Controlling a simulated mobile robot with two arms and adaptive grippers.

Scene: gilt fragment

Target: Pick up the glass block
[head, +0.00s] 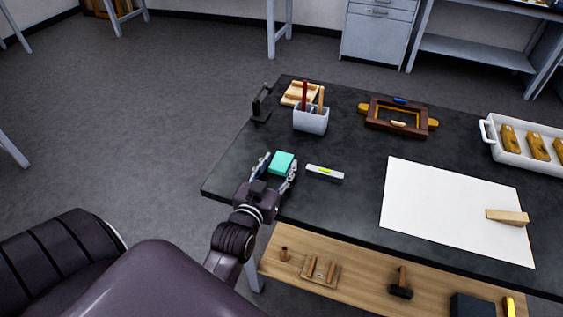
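A teal block (282,162), which looks like the glass block, is on the dark table near its left front corner. My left gripper (280,165) reaches in from the front with its two fingers spread, one on each side of the block. The fingers look open around it, with little room to either side; I cannot make out contact. The block's near lower part is partly hidden by the gripper. My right gripper is not in view.
A small spirit level (325,173) lies just right of the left gripper. Behind are a pen cup (311,121), a black stand (260,104) and a wooden frame (397,117). A white sheet (450,210) and white tray (490,137) are to the right. A lower wooden shelf (350,262) holds tools.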

